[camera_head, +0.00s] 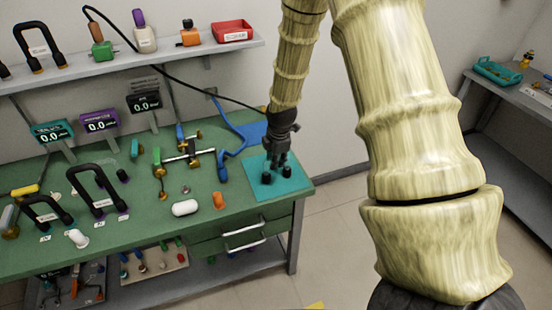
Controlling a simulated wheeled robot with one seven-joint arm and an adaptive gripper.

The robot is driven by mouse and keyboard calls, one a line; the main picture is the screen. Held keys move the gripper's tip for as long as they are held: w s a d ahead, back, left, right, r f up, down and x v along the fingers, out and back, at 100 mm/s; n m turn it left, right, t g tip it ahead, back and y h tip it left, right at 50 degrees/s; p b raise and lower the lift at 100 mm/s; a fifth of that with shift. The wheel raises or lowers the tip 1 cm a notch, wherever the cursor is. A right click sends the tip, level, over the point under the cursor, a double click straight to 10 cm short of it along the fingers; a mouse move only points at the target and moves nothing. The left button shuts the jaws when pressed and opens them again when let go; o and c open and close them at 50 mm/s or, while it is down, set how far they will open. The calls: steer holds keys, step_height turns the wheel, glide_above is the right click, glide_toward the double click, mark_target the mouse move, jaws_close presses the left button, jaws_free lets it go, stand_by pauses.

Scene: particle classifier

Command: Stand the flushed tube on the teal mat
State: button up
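My gripper (278,176) points down over the teal mat (297,187) at the right end of the green bench. Two short black tips show apart, with teal between them; they look like its open fingertips. No tube can be made out between them. Two black U-shaped tubes stand on the bench at left: a larger one (98,172) with a white label and a smaller one (42,203) at the front left. Another black U-shaped tube (38,42) with orange ends stands on the shelf. I cannot tell which tube is the flushed one.
A brass-and-steel fitting (187,155), a blue hose (235,140), a white rounded piece (185,208) and an orange piece (218,200) lie left of the mat. Three displays stand behind. A red tray (232,31) sits on the shelf. The mat's front is clear.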

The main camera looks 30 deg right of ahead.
steer(key=shift+o, duration=0.6)
steer(key=shift+r, duration=0.7)
steer(key=b+v, duration=0.2)
steer(key=v, duration=0.9)
stand_by(0.7)
